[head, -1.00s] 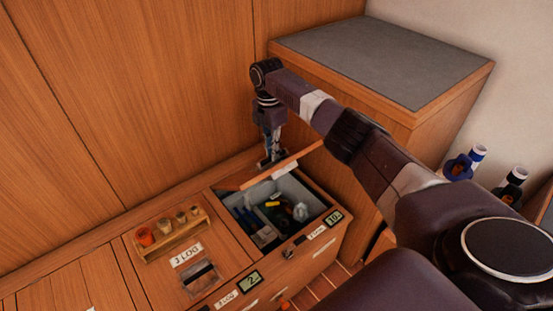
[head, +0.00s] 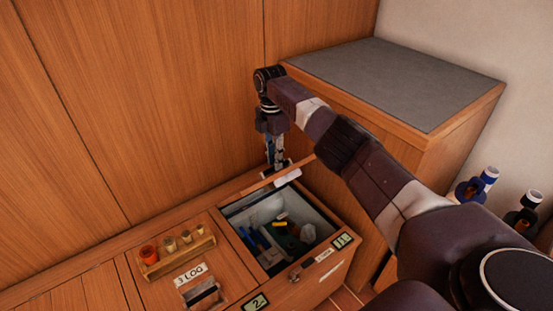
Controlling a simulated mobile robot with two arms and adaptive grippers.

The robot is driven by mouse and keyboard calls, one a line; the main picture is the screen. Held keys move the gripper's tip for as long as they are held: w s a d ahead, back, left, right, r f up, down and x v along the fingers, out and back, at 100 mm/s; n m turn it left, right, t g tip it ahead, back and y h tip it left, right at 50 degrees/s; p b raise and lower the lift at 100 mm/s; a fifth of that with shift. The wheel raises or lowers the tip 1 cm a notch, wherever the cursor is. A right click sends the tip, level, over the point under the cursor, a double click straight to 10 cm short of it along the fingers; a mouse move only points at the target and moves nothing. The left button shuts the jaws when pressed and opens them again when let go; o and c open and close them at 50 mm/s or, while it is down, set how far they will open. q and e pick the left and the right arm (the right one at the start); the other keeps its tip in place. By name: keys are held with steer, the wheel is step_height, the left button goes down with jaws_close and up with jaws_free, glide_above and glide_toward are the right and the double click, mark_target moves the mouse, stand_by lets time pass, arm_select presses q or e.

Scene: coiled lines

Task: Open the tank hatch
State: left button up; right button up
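The hatch (head: 262,189) is a thin wooden lid at the back of an open compartment (head: 308,202) in the bench, in the head view. It is raised and seen almost edge-on, with a pale piece on its edge. My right gripper (head: 277,169) points down at the lid's upper edge, touching it or very close. Its fingertips are small and dark, and I cannot tell whether they grip the lid. The compartment has grey walls and holds blue, yellow and dark items. A small latch (head: 294,275) is at its front rim. My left gripper is out of view.
Left of the opening, a closed panel carries a wooden rack (head: 178,257) of small cups and a LOG label (head: 190,274). A tall grey-topped cabinet (head: 400,83) stands to the right, under my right arm. A wood wall is close behind.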

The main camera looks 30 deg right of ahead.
steer(key=o, duration=0.4)
steer(key=shift+w+a+f, duration=0.35)
steer(key=shift+w+f, duration=0.05)
steer(key=shift+f, duration=0.3)
steer(key=shift+r, duration=0.1)
